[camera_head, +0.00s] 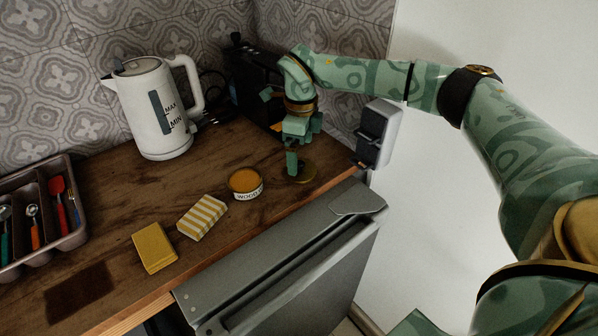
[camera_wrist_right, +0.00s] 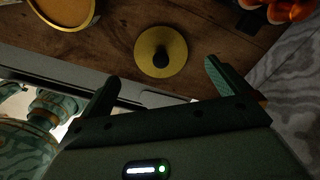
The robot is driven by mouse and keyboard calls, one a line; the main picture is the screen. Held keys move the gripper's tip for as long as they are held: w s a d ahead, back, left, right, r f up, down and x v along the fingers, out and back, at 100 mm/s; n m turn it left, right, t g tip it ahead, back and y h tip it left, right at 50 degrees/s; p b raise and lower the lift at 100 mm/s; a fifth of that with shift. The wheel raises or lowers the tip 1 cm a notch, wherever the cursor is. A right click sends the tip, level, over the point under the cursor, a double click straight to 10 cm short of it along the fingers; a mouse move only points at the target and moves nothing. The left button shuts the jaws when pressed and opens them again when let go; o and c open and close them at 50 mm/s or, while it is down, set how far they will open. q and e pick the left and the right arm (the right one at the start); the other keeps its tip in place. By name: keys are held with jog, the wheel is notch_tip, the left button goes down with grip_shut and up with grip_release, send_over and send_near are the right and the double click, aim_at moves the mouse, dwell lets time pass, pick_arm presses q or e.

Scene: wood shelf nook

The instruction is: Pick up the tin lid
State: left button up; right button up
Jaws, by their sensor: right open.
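The tin lid (camera_head: 308,173) is a flat round gold disc on the wooden counter near its front right corner. In the right wrist view, the lid (camera_wrist_right: 175,66) shows whole, with a dark round knob at its centre. My right gripper (camera_head: 292,166) is directly over the lid in the head view and hides part of it. In the wrist view my right gripper (camera_wrist_right: 161,74) is open and empty, its fingers apart, with the lid just beyond the fingertips and between their lines. I cannot tell the exact height gap. My left gripper is not in view.
An open tin (camera_head: 244,190) labelled WOOD stands left of the lid. A striped box (camera_head: 201,217) and a yellow block (camera_head: 154,248) lie farther left. A white kettle (camera_head: 152,110), a dark appliance (camera_head: 250,85) and a cutlery tray (camera_head: 82,205) stand around. The counter's front edge is close.

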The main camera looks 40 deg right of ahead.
aim_at(300, 163)
jog(key=f, duration=0.1)
jog(key=f+b, duration=0.1)
jog(key=f, duration=0.1)
jog(key=f+b, duration=0.1)
jog(key=f, duration=0.1)
jog(key=shift+w+f, duration=0.1)
jog(key=shift+w, duration=0.15)
jog(key=c, duration=1)
jog(key=shift+r, duration=0.25)
